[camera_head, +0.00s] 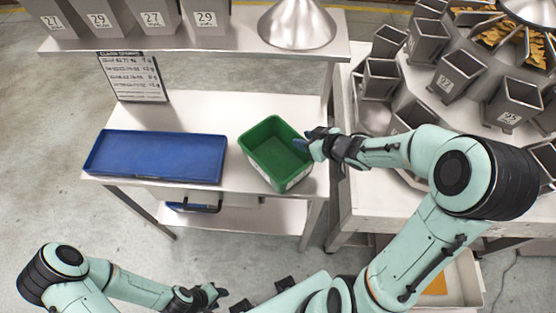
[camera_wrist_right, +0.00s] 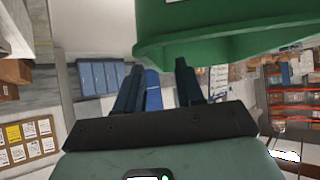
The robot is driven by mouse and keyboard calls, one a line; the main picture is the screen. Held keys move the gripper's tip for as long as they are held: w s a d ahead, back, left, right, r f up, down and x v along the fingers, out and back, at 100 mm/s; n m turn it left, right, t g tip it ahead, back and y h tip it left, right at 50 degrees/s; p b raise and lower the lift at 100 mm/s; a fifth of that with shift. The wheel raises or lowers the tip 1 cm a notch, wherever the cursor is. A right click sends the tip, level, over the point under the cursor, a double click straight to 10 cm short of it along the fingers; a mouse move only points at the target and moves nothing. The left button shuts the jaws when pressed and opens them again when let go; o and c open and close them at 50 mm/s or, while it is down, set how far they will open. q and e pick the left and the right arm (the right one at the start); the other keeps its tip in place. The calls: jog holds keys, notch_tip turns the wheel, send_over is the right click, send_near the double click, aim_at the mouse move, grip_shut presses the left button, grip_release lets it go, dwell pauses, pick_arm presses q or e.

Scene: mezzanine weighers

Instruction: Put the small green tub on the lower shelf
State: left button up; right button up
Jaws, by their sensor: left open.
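The green tub (camera_head: 268,160) stands upright at the right end of the steel table, close to its front edge, with a pale label on its front. It also fills the top of the right wrist view (camera_wrist_right: 230,30). My right gripper (camera_head: 308,145) is at the tub's right rim. In the right wrist view its two fingers (camera_wrist_right: 158,75) are apart, with their tips at the tub's edge; I cannot tell whether they touch it. The lower shelf (camera_head: 255,215) shows under the table, partly hidden by the tabletop. My left gripper (camera_head: 213,297) is open and empty, low in front of the table.
A blue tray (camera_head: 155,157) lies on the table's left part. A sign (camera_head: 132,77) stands behind it. A raised shelf (camera_head: 200,43) holds grey bins and a steel cone (camera_head: 297,25). A weigher with several steel buckets (camera_head: 458,75) stands at right. A container sits under the table.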

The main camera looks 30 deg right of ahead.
aim_at(298, 136)
jog(key=shift+w+f, duration=0.15)
jog(key=shift+w, duration=0.2)
jog(key=b+x, duration=0.1)
jog(key=x, duration=0.2)
jog(key=shift+w+f, duration=0.25)
jog(key=shift+f, duration=0.1)
jog(key=shift+w+f+b, duration=0.25)
jog(key=shift+w+b, duration=0.1)
jog(key=shift+w, duration=0.2)
pick_arm(q)
jog(key=shift+s+f, duration=0.35)
jog(key=shift+f, duration=0.25)
jog(key=shift+s+f, duration=0.35)
jog(key=shift+f, duration=0.2)
pick_arm(e)
grip_shut()
